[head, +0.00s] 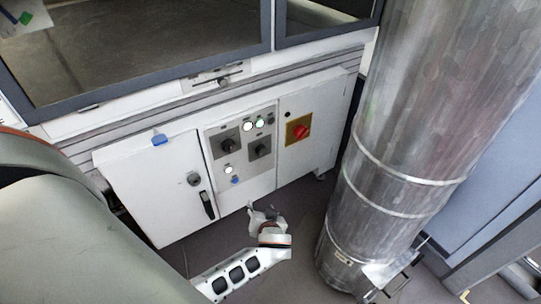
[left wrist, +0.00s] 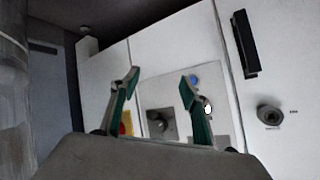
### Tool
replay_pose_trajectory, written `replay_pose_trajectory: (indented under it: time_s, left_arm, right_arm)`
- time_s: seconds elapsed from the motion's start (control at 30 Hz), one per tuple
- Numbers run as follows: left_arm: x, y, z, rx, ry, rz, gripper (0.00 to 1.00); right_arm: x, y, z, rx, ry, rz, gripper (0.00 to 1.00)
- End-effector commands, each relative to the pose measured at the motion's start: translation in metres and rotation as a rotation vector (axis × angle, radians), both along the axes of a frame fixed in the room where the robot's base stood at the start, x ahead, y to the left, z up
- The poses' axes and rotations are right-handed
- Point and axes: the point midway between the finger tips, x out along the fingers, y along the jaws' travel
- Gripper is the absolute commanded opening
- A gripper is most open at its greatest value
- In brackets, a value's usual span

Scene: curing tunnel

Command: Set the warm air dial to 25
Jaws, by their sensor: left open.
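The control panel (head: 243,147) on the white cabinet carries two black dials on grey plates, a left dial (head: 228,145) and a right dial (head: 261,150). Their labels and scales are too small to read, so I cannot tell which is warm air or what either reads. My left gripper (head: 262,212) is low in front of the cabinet, below the panel and apart from it. In the left wrist view its green-padded fingers (left wrist: 158,80) are spread and empty. The right dial (left wrist: 160,122) shows between and beyond them, upside down; the gripper body hides the rest. My right gripper is out of view.
A red switch on a yellow plate (head: 299,130) sits right of the dials. Lit white buttons (head: 260,123) and a blue button (head: 235,180) are near them. A black door handle (head: 207,205) is at left. A large metal duct (head: 410,130) stands at right.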

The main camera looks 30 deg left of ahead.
Motion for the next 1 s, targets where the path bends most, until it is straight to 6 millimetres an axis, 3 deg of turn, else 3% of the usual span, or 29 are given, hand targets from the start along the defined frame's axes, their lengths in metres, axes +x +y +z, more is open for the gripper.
replay_pose_trajectory:
  time_s: [0.03, 0.17, 0.4, 0.67, 1.0]
  left_arm:
    - [0.013, 0.006, -0.011, 0.027, -0.028, 0.069, 0.46]
    - [0.047, 0.017, 0.006, 0.103, -0.177, 0.238, 0.46]
    - [0.097, 0.018, 0.060, 0.235, -0.504, 0.429, 0.46]
    - [0.116, 0.015, 0.097, 0.282, -0.673, 0.476, 0.46]
    - [0.134, 0.058, 0.102, 0.283, -0.680, 0.478, 0.46]
  right_arm:
    - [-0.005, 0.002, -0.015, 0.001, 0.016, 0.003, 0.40]
    - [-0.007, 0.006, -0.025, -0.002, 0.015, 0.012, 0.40]
    - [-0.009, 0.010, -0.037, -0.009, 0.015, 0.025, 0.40]
    - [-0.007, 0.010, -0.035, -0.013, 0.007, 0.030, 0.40]
    - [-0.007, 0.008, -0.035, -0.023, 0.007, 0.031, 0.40]
